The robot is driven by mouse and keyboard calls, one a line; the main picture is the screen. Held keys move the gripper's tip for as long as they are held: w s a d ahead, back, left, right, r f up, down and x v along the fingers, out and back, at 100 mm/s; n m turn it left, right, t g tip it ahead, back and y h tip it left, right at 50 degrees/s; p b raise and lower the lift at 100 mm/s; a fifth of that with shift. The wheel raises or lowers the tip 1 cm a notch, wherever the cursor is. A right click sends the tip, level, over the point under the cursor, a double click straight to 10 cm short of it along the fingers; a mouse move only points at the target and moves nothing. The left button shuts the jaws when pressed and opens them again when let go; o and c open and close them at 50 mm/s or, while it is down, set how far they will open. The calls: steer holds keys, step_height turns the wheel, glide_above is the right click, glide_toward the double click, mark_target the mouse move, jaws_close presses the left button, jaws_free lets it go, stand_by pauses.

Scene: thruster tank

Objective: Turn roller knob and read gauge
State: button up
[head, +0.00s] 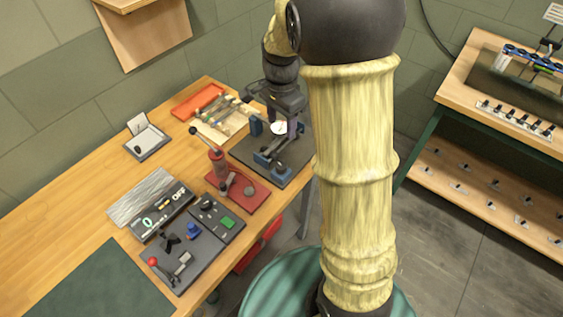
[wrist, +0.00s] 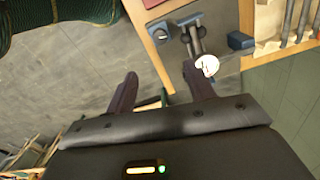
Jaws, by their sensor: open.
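A dark fixture plate (head: 243,153) with blue blocks (head: 265,160) stands at the bench's right end. A small white round dial, probably the gauge (head: 279,128), shows on it, partly behind my gripper (head: 283,118). In the wrist view, the white dial (wrist: 207,65) lies close to the right fingertip of my gripper (wrist: 158,82), with blue blocks and metal rods (wrist: 193,35) beyond. I cannot tell whether the finger touches it. Its reading is too small to make out. I cannot single out the roller knob for certain. My gripper is open, with nothing seen between its fingers.
A red lever press (head: 240,190) stands beside the fixture. A control panel (head: 180,260) with a red-ball lever sits nearer the front. A tool tray (head: 222,120) and orange tray (head: 197,101) lie behind. A second bench (head: 460,95) stands at right, across open floor.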

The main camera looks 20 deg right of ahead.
mark_target(281, 165)
step_height(281, 165, down, 17)
steer(key=shift+f+p, duration=0.1)
steer(key=shift+p, duration=0.6)
steer(key=c, duration=1)
